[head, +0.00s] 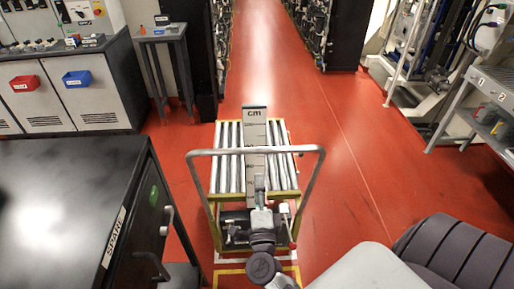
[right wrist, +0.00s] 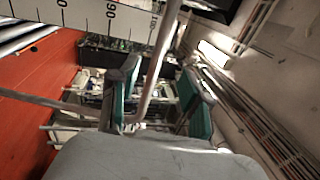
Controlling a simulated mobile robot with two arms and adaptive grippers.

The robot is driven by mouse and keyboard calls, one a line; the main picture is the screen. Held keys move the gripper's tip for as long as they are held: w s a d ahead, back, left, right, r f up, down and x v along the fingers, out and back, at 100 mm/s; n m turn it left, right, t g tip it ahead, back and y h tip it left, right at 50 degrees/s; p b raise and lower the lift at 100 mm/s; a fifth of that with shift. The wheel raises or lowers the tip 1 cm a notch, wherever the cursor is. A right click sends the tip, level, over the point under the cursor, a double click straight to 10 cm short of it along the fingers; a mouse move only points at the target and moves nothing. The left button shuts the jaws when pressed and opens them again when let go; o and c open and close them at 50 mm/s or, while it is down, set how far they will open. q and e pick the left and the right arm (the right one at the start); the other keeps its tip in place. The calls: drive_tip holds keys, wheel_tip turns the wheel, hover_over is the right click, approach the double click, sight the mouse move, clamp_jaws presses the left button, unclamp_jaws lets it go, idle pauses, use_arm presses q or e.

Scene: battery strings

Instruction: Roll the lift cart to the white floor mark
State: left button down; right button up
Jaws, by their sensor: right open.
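The lift cart (head: 283,141) stands upright on the red floor, with a roller top, yellow edges, a grey hoop handle (head: 308,185) and an upright cm scale (head: 255,128). My right gripper (head: 261,190) is over the near side of the cart, inside the hoop's outline. In the right wrist view its two green-padded fingers (right wrist: 160,98) are open, and a grey tube (right wrist: 159,70) passes between them; contact cannot be told. A white strip (head: 227,257) shows on the floor at the cart's near base, partly hidden by the cart and my arm. My left gripper is not in view.
A black cabinet labelled SPARE (head: 115,236) stands close at the left. A workbench with red and blue bins (head: 76,78) and a small grey table (head: 160,34) are farther left. A numbered rack (head: 480,85) stands right. The red aisle (head: 262,60) beyond the cart is clear.

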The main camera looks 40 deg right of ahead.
sight(257, 150)
drive_tip(key=p+x, duration=0.2)
drive_tip(key=x, duration=1)
drive_tip(key=shift+p, duration=0.4)
clamp_jaws()
